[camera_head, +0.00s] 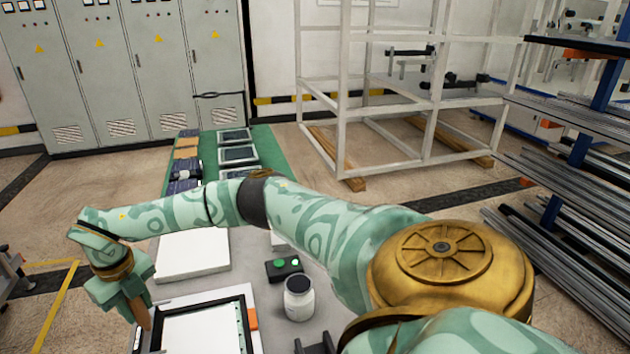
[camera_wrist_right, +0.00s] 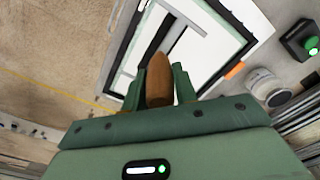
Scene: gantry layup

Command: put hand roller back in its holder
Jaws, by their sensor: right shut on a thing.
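My right gripper (camera_head: 132,302) is at the left end of the grey table in the head view, with its arm reaching across the picture. It is shut on the brown wooden hand roller (camera_head: 145,316), of which only a tapered brown part shows. In the right wrist view the brown part of the roller (camera_wrist_right: 157,68) sits between the two green fingers of the gripper (camera_wrist_right: 161,88), over the edge of a framed panel. The roller's other end is hidden. I cannot make out the holder for certain; a dark piece (camera_head: 315,344) at the bottom edge is cut off. My left gripper is not in view.
The black-framed white panel (camera_head: 247,318) lies beside the gripper. A white jar with a dark lid (camera_head: 298,303) and a black button box (camera_head: 284,270) stand right of it. A white slab (camera_head: 193,255) lies behind. Metal racks stand at the right.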

